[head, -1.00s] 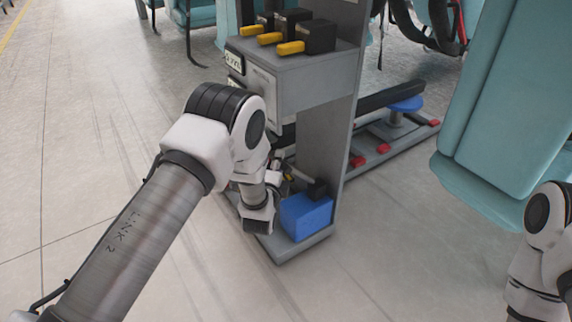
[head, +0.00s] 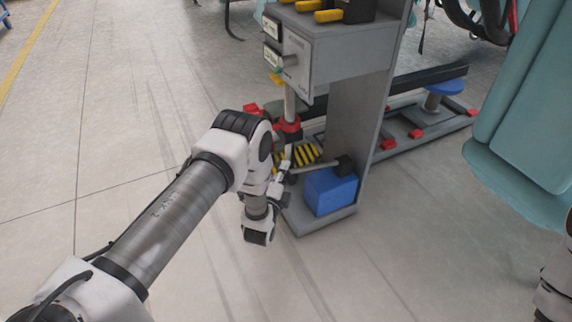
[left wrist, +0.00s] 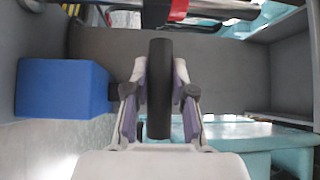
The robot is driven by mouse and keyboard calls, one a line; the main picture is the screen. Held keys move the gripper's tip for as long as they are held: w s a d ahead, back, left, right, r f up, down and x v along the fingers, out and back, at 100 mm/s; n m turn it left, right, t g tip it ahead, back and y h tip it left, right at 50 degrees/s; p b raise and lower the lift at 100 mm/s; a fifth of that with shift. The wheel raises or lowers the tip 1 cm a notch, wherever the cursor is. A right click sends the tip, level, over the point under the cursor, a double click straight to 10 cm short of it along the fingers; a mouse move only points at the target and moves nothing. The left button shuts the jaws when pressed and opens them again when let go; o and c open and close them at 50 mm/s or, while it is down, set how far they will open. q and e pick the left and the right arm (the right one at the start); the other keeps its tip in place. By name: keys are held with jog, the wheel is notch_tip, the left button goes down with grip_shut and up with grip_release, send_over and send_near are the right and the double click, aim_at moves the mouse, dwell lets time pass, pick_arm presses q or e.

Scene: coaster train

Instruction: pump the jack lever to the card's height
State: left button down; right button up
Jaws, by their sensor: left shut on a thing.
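The jack lever (head: 318,167) is a thin grey bar running left from a black joint above the blue jack body (head: 330,190). Its black grip (left wrist: 158,85) stands between my left fingers in the left wrist view. My left gripper (head: 283,178) is shut on this grip, low in front of the grey post. A silver rod (head: 289,103) with a red collar (head: 288,127) rises behind my left arm. A yellow piece (head: 276,80) sits beside the rod. Small light cards (head: 272,27) are on the cabinet's left face; their text is unreadable. My right gripper is out of view.
The grey post and cabinet (head: 372,110) stand close right of my left arm. Yellow-handled black levers (head: 328,16) top the cabinet. A low rail with red blocks (head: 415,133) runs behind. Teal seats (head: 520,130) fill the right. The floor at left is clear.

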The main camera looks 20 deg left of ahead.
pick_arm(q)
jog(key=shift+w+d+f+h, duration=0.15)
jog(key=shift+d+h, duration=0.15)
jog(key=shift+d, duration=0.05)
jog(key=c, duration=1.2)
grip_release()
jog(key=o, duration=0.5)
jog(key=shift+w+d+f, duration=0.1)
jog(key=shift+w+d, duration=0.1)
jog(key=shift+s+a, duration=0.1)
jog(key=shift+s, duration=0.15)
jog(key=s, duration=0.4)
jog(key=s+d, duration=0.1)
jog(key=s, duration=0.2)
jog(key=shift+f, duration=0.2)
